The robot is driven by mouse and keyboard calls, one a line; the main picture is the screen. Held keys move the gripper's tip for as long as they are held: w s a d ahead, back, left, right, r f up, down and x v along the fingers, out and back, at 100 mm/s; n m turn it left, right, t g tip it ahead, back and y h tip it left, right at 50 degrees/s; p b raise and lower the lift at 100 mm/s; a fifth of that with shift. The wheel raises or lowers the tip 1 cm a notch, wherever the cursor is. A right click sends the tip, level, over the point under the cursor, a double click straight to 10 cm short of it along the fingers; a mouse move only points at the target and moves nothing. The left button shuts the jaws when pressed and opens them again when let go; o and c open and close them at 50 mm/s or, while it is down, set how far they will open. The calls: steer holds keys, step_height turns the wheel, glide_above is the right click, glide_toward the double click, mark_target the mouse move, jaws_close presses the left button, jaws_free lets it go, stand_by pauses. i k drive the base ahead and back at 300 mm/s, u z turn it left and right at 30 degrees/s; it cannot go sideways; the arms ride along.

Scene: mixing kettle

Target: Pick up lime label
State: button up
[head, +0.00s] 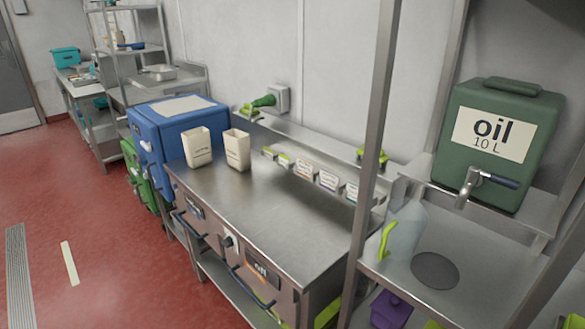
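A row of small labels hangs on the front of the raised shelf behind the steel worktop. A label with lime colouring (284,160) is near the left end of that row. Another small lime-coloured patch (269,153) is just left of it. They are too small to tell which one is the lime label. The other labels, such as a white one (304,170), continue to the right. My gripper is not in view.
Two cream containers (197,148) (237,149) stand at the left of the steel worktop (265,205), otherwise clear. A blue box (175,125) is beyond its left end. A steel post (374,120) and a green oil container (497,140) are at right. Red floor is open at left.

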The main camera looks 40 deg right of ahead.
mark_target(283, 160)
steer(key=k, duration=0.5)
steer(key=u, duration=0.45)
steer(key=i, duration=1.65)
steer(key=z, duration=0.25)
